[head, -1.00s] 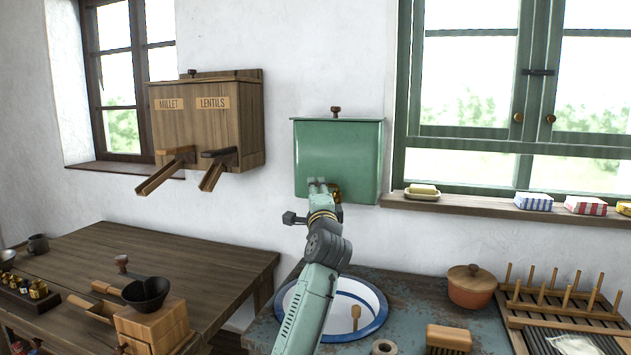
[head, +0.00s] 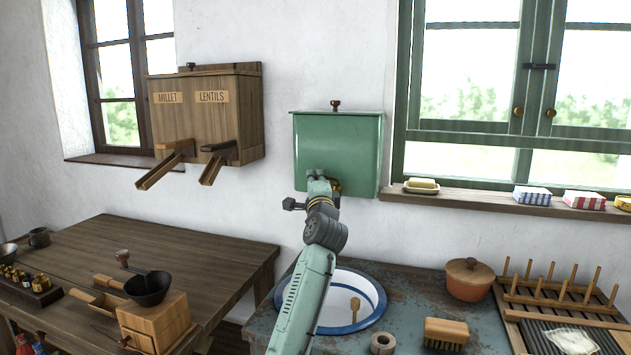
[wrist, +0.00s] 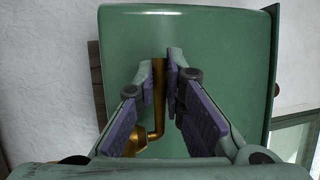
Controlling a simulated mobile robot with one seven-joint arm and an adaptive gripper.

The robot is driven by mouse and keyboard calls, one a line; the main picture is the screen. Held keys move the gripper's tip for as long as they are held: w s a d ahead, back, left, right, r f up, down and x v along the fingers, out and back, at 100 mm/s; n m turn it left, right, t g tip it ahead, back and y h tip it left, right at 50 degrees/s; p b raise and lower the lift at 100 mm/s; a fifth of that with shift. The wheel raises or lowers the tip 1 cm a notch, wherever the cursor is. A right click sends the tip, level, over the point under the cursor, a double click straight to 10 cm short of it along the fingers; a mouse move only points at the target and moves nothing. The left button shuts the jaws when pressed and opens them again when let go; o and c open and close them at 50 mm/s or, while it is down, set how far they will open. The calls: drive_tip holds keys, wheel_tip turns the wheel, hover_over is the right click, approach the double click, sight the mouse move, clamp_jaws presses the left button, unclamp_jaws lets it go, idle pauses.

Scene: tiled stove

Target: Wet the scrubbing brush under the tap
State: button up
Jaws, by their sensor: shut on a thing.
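The green water tank (head: 338,150) hangs on the wall above the sink, with a brass tap (head: 335,186) low on its front. My gripper (head: 318,178) is at the tap. In the wrist view its two padded fingers (wrist: 162,88) are closed on the brass tap lever (wrist: 158,70), which stands upright between them; the brass tap body (wrist: 128,140) shows at lower left. The scrubbing brush (head: 446,331) lies on the worn counter, right of the white basin with a blue rim (head: 372,318). My arm hides part of the tap and basin.
A wooden-handled thing (head: 355,308) is in the basin. A lidded clay pot (head: 470,282), a peg rack (head: 560,300) and a small ring-shaped roll (head: 383,344) stand on the counter. A wooden dispenser (head: 205,120) with two chutes juts from the wall at left.

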drive_tip(key=shift+d, duration=0.1)
clamp_jaws()
idle(0.3)
drive_tip(key=shift+s+n+g+y+b, duration=0.25)
drive_tip(key=shift+n+y+b, duration=0.25)
drive_tip(key=shift+y, duration=0.45)
drive_tip(key=shift+s+n+g+y+b, duration=0.25)
drive_tip(key=shift+n+y, duration=0.3)
drive_tip(key=shift+y, duration=0.35)
drive_tip(key=shift+s+n+g+y+b, duration=0.25)
drive_tip(key=shift+n+y+b, duration=0.25)
drive_tip(key=shift+y, duration=0.45)
drive_tip(key=o, duration=0.6)
unclamp_jaws()
drive_tip(key=v, duration=1.2)
